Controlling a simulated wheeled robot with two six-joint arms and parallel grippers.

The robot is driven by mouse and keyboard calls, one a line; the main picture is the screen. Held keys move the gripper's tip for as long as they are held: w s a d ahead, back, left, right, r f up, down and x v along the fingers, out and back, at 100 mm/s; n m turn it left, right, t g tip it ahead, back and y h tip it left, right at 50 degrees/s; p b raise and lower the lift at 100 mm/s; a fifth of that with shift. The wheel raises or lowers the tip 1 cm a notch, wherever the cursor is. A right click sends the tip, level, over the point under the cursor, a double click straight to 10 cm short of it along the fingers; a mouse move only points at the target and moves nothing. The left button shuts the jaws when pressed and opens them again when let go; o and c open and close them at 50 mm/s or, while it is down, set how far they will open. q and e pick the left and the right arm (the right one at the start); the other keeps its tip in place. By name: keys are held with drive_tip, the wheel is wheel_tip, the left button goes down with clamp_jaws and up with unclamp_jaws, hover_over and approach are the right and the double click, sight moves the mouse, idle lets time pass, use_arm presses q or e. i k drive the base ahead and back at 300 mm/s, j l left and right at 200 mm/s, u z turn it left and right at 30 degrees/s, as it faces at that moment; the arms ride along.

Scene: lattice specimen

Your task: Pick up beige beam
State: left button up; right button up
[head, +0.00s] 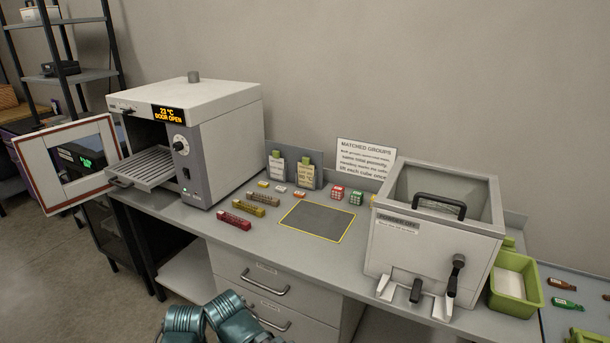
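The beige beam (264,198) is a short, tan-brown lattice bar lying flat on the grey bench, left of a yellow-edged dark mat. It is the farthest back of three similar bars. A yellow-olive beam (248,208) lies just in front of it, and a red beam (234,220) lies nearest the bench's front edge. The bars are apart and nothing covers the beige one. Teal links of my arms show at the bottom edge, below the bench front. Neither gripper's fingers can be seen.
An oven (229,146) with its door open and rack out stands left of the beams. The dark mat (315,222) is bare. Small cubes (337,193) and tags stand behind it. A grey box machine (422,255) with front handles and a green tray (529,305) stand right.

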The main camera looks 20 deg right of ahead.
sight(276, 202)
drive_tip(key=i+l, duration=0.15)
drive_tip(key=i, duration=0.25)
drive_tip(key=i+l+z, duration=0.1)
drive_tip(key=i, duration=0.3)
drive_tip(key=i+l, duration=0.2)
drive_tip(key=i, duration=0.2)
drive_tip(key=l+z, duration=0.05)
